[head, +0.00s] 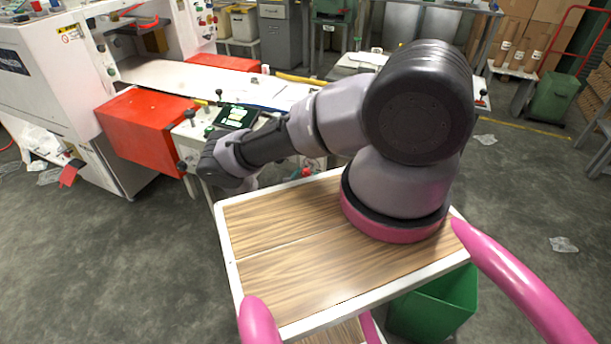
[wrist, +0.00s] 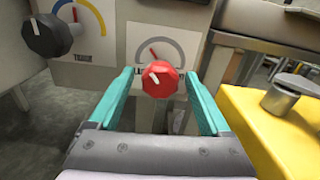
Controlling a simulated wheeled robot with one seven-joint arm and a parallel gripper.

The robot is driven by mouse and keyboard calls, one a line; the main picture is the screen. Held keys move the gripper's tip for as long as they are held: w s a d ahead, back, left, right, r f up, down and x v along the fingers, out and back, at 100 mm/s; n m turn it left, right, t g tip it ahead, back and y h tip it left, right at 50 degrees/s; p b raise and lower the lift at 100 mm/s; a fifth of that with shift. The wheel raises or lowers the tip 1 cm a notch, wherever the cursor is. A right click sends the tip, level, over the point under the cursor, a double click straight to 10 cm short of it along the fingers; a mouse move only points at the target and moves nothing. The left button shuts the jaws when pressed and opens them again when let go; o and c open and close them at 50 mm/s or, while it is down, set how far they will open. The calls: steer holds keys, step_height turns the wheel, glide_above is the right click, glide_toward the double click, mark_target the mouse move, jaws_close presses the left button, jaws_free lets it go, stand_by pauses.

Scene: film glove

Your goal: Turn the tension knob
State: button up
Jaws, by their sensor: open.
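A red faceted knob (wrist: 161,80) with a white pointer mark shows in the middle of the wrist view, under a grey arc scale with a red mark on a pale panel (wrist: 135,42). Its label is mostly hidden. My gripper (wrist: 163,80) is open, with one teal finger left of the red knob and one right of it; I cannot tell whether either touches it. A black knob (wrist: 48,36) with a white pointer sits at the upper left, by a coloured arc and a partly legible label.
A yellow block (wrist: 265,125) with a metal knob-like part (wrist: 281,92) stands close on the right of the gripper. In the head view, the white machine (head: 60,80) has red boxes (head: 145,125) and a small dark screen (head: 237,116).

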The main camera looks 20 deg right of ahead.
steer(key=shift+w, duration=0.1)
jaws_close()
steer(key=shift+m, duration=0.5)
steer(key=m, duration=0.6)
steer(key=shift+m, duration=0.3)
steer(key=m, duration=0.4)
steer(key=shift+m, duration=2)
